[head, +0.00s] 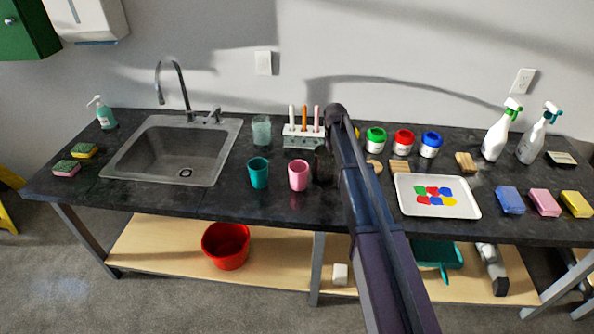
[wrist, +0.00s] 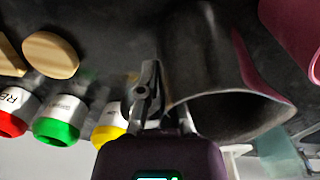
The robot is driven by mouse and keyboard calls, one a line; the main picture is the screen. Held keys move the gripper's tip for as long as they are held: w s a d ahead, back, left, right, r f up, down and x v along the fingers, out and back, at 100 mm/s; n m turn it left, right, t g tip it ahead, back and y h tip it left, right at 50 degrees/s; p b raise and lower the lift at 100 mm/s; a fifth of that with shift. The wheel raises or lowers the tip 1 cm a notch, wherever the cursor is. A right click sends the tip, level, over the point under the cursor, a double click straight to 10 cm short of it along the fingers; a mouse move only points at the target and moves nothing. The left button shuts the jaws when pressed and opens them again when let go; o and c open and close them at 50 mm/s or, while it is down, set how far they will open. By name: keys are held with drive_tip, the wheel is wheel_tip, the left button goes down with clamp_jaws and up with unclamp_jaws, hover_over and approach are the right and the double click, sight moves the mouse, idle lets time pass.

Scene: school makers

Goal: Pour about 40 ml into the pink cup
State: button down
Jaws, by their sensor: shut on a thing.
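The pink cup (head: 298,175) stands upright on the dark counter, right of a teal cup (head: 258,172). Its side shows at the upper right of the wrist view (wrist: 295,35). My gripper (wrist: 165,108) is shut on a dark, shiny jug (wrist: 215,60), with its fingers at the jug's side. In the head view the dark jug (head: 323,168) is partly hidden by my arm, just right of the pink cup and apart from it. What is inside the jug and the cup cannot be made out.
A greenish glass (head: 262,131) and a marker holder (head: 303,138) stand behind the cups. The sink (head: 230,132) is to the left. Paint jars (head: 403,140), wooden pieces and a white paint tray (head: 466,205) are to the right. Bare counter lies in front of the cups.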

sight(318, 158)
drive_tip(key=shift+r, duration=0.1)
idle(0.3)
drive_tip(key=s+a+r+t+h+p, duration=0.1)
drive_tip(key=a+r+h, duration=0.1)
drive_tip(key=r, duration=0.1)
drive_tip(key=s+a+r+t+h, duration=0.1)
drive_tip(key=r+t+h, duration=0.1)
drive_tip(key=r+h, duration=0.1)
drive_tip(key=s+a+r+t+h+p, duration=0.1)
drive_tip(key=a+r+t+h, duration=0.1)
drive_tip(key=r+h, duration=0.1)
drive_tip(key=shift+s+a+r+p, duration=0.3)
drive_tip(key=shift+s+r+p, duration=0.05)
drive_tip(key=shift+t+h+b, duration=0.4)
drive_tip(key=shift+h+b, duration=0.1)
drive_tip(key=shift+s+a+r+h, duration=0.1)
drive_tip(key=shift+a+r+h, duration=0.1)
drive_tip(key=shift+r+h, duration=0.2)
drive_tip(key=shift+r+t+h+b, duration=0.3)
drive_tip(key=shift+t+h+b, duration=0.1)
drive_tip(key=shift+b, duration=0.15)
drive_tip(key=shift+d, duration=0.1)
